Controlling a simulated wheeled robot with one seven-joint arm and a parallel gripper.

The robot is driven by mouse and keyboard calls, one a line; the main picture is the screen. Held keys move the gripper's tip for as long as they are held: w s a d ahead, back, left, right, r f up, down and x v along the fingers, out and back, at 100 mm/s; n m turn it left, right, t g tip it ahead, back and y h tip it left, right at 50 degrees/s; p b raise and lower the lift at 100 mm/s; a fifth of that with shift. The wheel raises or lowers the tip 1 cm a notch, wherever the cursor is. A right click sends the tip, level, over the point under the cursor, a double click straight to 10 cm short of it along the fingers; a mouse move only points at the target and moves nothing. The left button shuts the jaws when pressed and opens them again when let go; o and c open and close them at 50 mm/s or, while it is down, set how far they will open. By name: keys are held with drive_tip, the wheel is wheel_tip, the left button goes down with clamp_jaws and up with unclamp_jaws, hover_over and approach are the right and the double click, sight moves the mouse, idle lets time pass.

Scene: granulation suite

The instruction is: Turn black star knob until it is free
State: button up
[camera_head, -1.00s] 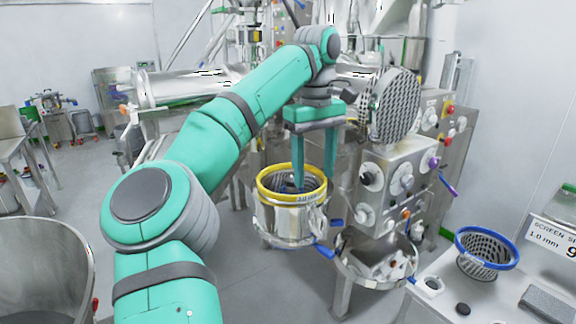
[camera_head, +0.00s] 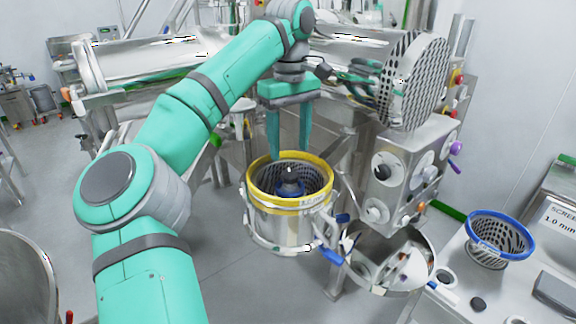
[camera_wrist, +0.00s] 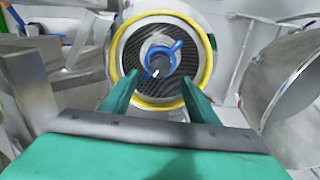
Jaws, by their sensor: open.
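The yellow-rimmed steel housing (camera_head: 262,208) stands open below my gripper (camera_head: 290,153), with a perforated screen inside. A blue bladed rotor sits at its middle. A small dark knob (camera_head: 291,173) tops the rotor; I take it for the black star knob, though its star shape is not clear. In the wrist view the dark knob (camera_wrist: 160,65) lies at the centre of the blue rotor (camera_wrist: 171,50), inside the yellow ring. My gripper (camera_wrist: 159,78) is open and empty, with a finger to each side of the rotor in that picture, apart from the knob.
A steel control box (camera_head: 413,170) with dials stands right of the housing. A steel bowl (camera_head: 415,262) lies at its lower right. A blue-rimmed screen basket (camera_head: 500,240) is on the right table.

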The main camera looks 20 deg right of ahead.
sight(290, 174)
wheel_tip(290, 174, down, 6)
drive_tip(key=shift+d, duration=0.15)
drive_tip(key=shift+a+f, duration=0.25)
drive_tip(key=shift+f, duration=0.15)
drive_tip(key=shift+s+d, duration=0.1)
drive_tip(key=c, duration=1.1)
